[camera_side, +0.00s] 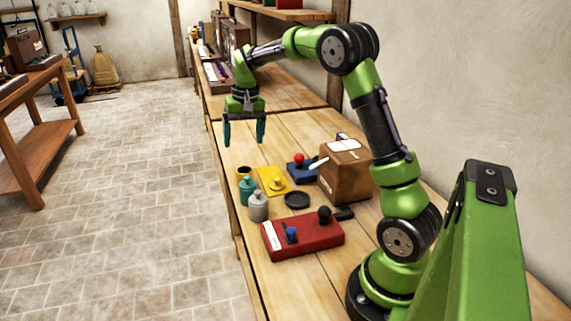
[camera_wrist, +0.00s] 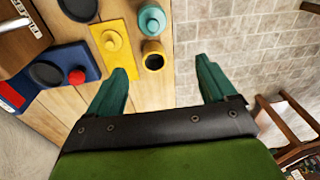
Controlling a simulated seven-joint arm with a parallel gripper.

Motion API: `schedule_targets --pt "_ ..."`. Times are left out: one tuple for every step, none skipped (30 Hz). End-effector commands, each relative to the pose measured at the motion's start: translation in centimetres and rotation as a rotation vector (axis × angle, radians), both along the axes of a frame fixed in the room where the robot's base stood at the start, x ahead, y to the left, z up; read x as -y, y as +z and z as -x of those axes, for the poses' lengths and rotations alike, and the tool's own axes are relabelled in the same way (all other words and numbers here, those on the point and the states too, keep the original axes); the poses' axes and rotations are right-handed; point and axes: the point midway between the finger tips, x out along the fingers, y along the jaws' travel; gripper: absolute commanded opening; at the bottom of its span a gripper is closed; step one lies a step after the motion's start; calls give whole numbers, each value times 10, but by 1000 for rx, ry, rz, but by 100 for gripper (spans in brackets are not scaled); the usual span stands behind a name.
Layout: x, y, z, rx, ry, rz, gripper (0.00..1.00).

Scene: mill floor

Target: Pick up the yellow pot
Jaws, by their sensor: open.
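The yellow pot (camera_side: 241,175) is small and round, with a dark open top. It stands upright near the bench's left edge, behind the teal bottle (camera_side: 247,192) and beside the flat yellow plate (camera_side: 271,181) with a yellow knob. In the wrist view the pot (camera_wrist: 153,50) shows near the top middle, just beyond the gap between my fingers. My gripper (camera_side: 243,137) is open, empty and pointing down above the bench, higher than the pot and apart from it. In the wrist view my gripper (camera_wrist: 161,68) has its two teal fingers wide apart.
A grey bottle (camera_side: 258,207), a black dish (camera_side: 297,200), a blue box (camera_side: 301,172) with a red knob and a brown box (camera_side: 345,172) stand close by. A red box (camera_side: 302,236) with knobs lies nearer my base. The bench (camera_side: 290,138) beyond the pot is bare.

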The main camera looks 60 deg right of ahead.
Motion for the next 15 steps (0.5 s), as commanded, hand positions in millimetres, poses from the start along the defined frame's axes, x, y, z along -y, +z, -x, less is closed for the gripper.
schedule_targets --pt "19 -13 -11 -35 -20 4 84" --pt "29 -17 -15 -50 -30 7 84" --pt "39 -22 -21 -69 -38 11 84" --pt "45 -25 -25 -81 -43 13 84" --pt "51 -27 -28 -89 -50 16 84" --pt "56 -27 -32 -98 -53 20 84" --pt "59 -25 -35 -102 -55 22 84" --pt "60 -22 -37 -102 -56 24 84" --pt "61 -17 -40 -101 -55 28 84" --pt "62 -11 -41 -95 -54 30 84" --pt "61 -5 -42 -92 -54 30 84" --pt "60 -4 -41 -98 -53 25 84" --pt "59 -7 -39 -107 -54 19 84" --pt "58 -10 -38 -111 -53 14 84" --pt "57 -14 -38 -113 -51 11 84"
